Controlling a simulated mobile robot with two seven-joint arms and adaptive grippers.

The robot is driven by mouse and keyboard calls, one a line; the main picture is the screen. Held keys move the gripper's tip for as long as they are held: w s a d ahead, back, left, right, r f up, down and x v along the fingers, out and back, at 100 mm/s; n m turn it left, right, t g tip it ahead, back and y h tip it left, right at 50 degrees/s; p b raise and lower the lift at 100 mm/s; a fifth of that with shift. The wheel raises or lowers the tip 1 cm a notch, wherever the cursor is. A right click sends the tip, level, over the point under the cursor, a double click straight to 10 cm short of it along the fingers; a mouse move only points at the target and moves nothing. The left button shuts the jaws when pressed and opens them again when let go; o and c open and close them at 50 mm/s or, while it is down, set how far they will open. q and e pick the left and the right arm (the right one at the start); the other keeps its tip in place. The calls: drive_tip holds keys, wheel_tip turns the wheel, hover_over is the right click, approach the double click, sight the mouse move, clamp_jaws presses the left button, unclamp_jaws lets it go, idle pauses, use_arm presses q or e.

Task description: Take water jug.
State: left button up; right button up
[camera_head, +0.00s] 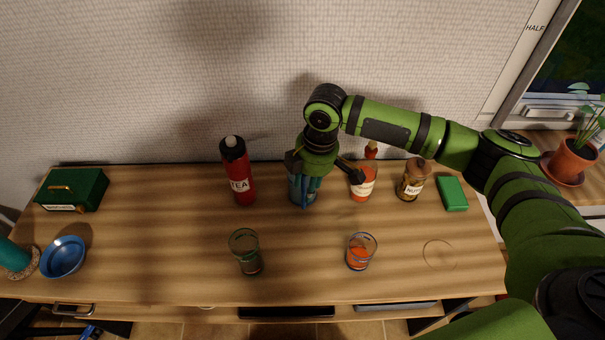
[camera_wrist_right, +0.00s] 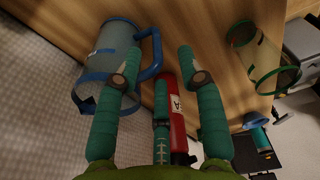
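The water jug is a clear jug with blue rims and a blue handle; in the head view (camera_head: 294,186) it stands at the back middle of the wooden table, partly hidden by my right gripper (camera_head: 307,180). In the right wrist view the jug (camera_wrist_right: 113,45) is at the upper left, its blue handle (camera_wrist_right: 157,48) showing between the fingertips of my right gripper (camera_wrist_right: 160,62). The fingers are spread apart and open. Whether they touch the jug is not clear. My left gripper is not in view.
A red tea bottle (camera_head: 241,172) stands left of the jug. An orange-labelled jar (camera_head: 362,186), a nuts jar (camera_head: 413,180) and a green box (camera_head: 452,194) stand to its right. Two glasses (camera_head: 246,254) (camera_head: 361,252) stand in front. The table between is clear.

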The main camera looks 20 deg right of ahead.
sight(303, 207)
drive_tip(key=f, duration=0.3)
drive_tip(key=f+p, duration=0.1)
drive_tip(key=f, duration=0.1)
drive_tip(key=shift+w+a+f, duration=0.1)
drive_tip(key=shift+w+a, duration=0.2)
drive_tip(key=shift+a, duration=0.05)
wheel_tip(303, 207, down, 2)
drive_tip(key=shift+w+a, duration=0.1)
drive_tip(key=shift+f, duration=0.25)
clamp_jaws()
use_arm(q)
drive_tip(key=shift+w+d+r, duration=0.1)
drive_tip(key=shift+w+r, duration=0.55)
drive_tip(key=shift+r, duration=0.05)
use_arm(e)
drive_tip(key=shift+w+r, duration=0.1)
drive_tip(key=shift+r, duration=0.05)
